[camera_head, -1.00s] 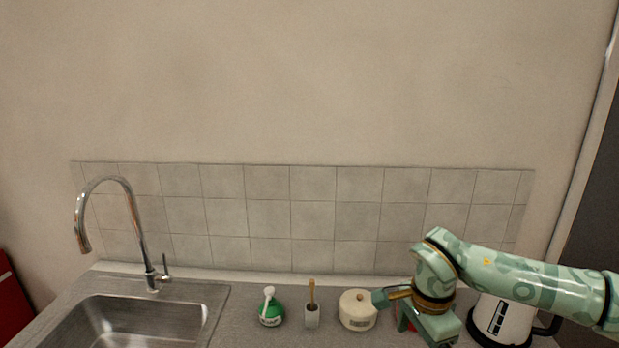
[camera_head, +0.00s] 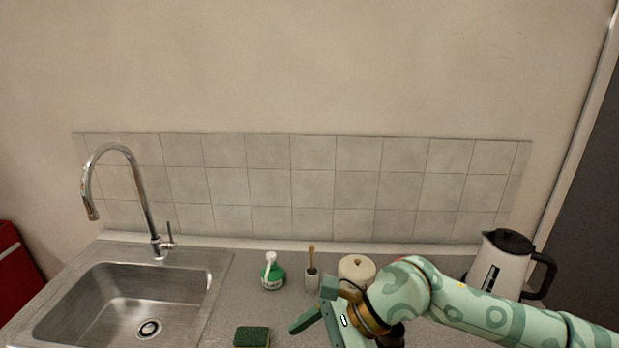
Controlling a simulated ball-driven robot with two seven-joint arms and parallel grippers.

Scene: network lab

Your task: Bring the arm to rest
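My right arm (camera_head: 490,312) comes in from the right, pale green with a swirl pattern. Its gripper (camera_head: 307,320) hangs low over the front of the counter, pointing left, with a green finger showing. No object shows in it. The lower part of the gripper is cut off by the frame edge, so its opening is unclear. My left arm and gripper are out of view.
Behind the gripper stand a green soap bottle (camera_head: 272,273), a brush holder (camera_head: 312,279) and a cream pot (camera_head: 356,268), partly covered. A green sponge (camera_head: 252,337) lies left. A sink (camera_head: 120,300) is far left; a kettle (camera_head: 497,267) stands right, behind my arm.

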